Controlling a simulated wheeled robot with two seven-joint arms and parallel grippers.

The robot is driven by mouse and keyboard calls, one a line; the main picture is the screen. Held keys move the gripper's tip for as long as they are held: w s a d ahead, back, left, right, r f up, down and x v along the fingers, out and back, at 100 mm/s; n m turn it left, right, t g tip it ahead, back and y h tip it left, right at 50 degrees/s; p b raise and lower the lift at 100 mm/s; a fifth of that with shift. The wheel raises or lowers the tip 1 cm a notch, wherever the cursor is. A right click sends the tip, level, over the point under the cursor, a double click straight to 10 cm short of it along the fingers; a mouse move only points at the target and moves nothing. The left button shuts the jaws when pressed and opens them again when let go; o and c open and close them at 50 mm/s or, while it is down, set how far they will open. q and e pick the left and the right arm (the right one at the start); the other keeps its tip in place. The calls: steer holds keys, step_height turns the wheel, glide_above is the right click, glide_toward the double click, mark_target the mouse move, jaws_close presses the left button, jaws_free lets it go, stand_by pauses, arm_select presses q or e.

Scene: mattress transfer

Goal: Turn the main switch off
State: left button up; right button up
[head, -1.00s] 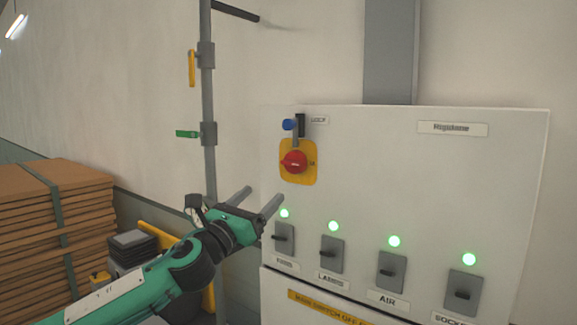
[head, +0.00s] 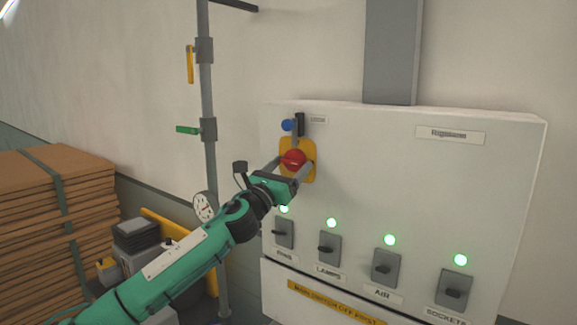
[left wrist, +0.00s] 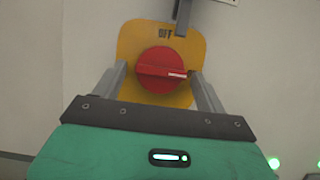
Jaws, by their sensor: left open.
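The main switch is a red rotary knob (head: 293,158) on a yellow plate (head: 311,149) on the front of the white cabinet. In the left wrist view the red knob (left wrist: 160,62) has a white mark on its grip that points right, while the OFF label (left wrist: 165,33) sits above it. My left gripper (head: 294,165) is open, with one finger on each side of the knob. Whether the fingers touch the knob, I cannot tell. My right gripper is not in view.
A blue-headed part (head: 288,125) and a black piece sit just above the plate. Several smaller grey switches (head: 386,267) with lit green lamps line the cabinet below. A pipe (head: 207,90) with yellow and green handles stands left; stacked boards (head: 50,200) lie beyond.

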arm_select(q)
steer(key=shift+c, duration=0.2)
steer(key=c, duration=0.9)
steer(key=n+t+y, duration=0.1)
steer(key=n+y, duration=0.1)
steer(key=n, duration=0.3)
steer(key=shift+s+d, duration=0.1)
steer(key=shift+d, duration=0.05)
steer(key=n+y, duration=0.2)
steer(key=n, duration=0.2)
steer(key=shift+s+d+r+t, duration=0.1)
steer(key=shift+t, duration=0.3)
steer(key=shift+n+y, duration=0.4)
steer(key=shift+n, duration=0.1)
